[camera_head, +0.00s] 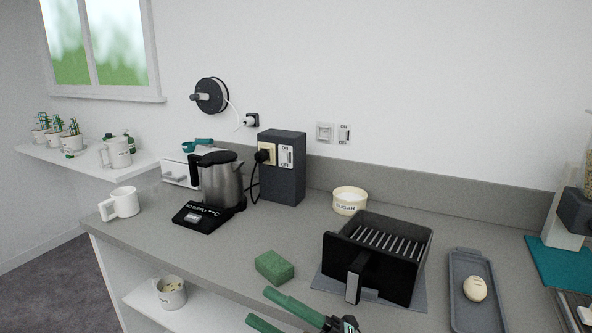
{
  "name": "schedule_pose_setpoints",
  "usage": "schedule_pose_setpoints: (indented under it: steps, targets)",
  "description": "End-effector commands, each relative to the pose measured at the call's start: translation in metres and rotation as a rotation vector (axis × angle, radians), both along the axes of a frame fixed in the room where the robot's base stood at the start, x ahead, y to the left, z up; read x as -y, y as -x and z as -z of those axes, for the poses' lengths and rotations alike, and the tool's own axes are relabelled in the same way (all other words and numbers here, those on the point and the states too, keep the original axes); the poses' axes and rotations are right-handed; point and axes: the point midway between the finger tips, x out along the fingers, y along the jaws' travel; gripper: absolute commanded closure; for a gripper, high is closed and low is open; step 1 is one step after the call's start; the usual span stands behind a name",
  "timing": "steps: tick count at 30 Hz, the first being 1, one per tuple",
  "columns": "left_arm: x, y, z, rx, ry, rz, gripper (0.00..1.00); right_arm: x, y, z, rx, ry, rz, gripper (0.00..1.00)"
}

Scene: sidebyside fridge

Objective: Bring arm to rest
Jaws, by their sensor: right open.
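My right gripper (259,306) shows at the bottom edge of the head view, with two green fingers spread apart and nothing between them. Its fingers point left, in front of the counter (160,254). A green sponge (274,266) lies on the counter just beyond the upper finger, apart from it in the picture. The rest of the right arm is cut off by the bottom edge. My left gripper is not in view.
A black drawer-like basket (412,235) with a handle stands right of the sponge. A grey tray (467,315) holds a round pale item (475,289). A kettle (221,182), white mug (120,203) and sugar bowl (349,200) stand farther back. Bare counter lies left of the sponge.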

Motion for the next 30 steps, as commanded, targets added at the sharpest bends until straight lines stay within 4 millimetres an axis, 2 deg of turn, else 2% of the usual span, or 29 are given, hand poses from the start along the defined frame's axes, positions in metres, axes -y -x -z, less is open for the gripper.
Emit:
schedule_pose_setpoints:
  steps: [1,5,6,8,10,14,15,18,21,24,30]
  targets:
    - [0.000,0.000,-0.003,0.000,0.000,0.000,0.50,0.010,-0.007,0.014,-0.123,-0.047,0.065,0.46]
    - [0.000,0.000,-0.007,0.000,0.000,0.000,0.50,0.041,-0.023,0.061,-0.425,-0.140,0.236,0.46]
    - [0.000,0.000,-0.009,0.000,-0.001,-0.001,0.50,0.052,-0.024,0.079,-0.521,-0.164,0.288,0.46]
    - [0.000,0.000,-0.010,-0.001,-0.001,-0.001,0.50,0.070,-0.023,0.109,-0.666,-0.194,0.365,0.46]
    - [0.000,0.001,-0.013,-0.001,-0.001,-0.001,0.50,0.092,-0.016,0.147,-0.838,-0.226,0.457,0.46]
    - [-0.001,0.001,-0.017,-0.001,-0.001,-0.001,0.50,0.132,0.019,0.223,-1.160,-0.264,0.624,0.46]
    - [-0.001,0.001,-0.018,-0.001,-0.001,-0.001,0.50,0.144,0.034,0.245,-1.258,-0.273,0.674,0.46]
    - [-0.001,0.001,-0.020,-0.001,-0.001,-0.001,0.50,0.169,0.077,0.292,-1.470,-0.287,0.782,0.46]
    - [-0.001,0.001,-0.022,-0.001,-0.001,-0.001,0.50,0.187,0.117,0.323,-1.630,-0.290,0.861,0.46]
    - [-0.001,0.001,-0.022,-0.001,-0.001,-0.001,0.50,0.197,0.145,0.341,-1.731,-0.290,0.913,0.46]
    - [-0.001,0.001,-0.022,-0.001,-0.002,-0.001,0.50,0.199,0.149,0.344,-1.745,-0.291,0.920,0.46]
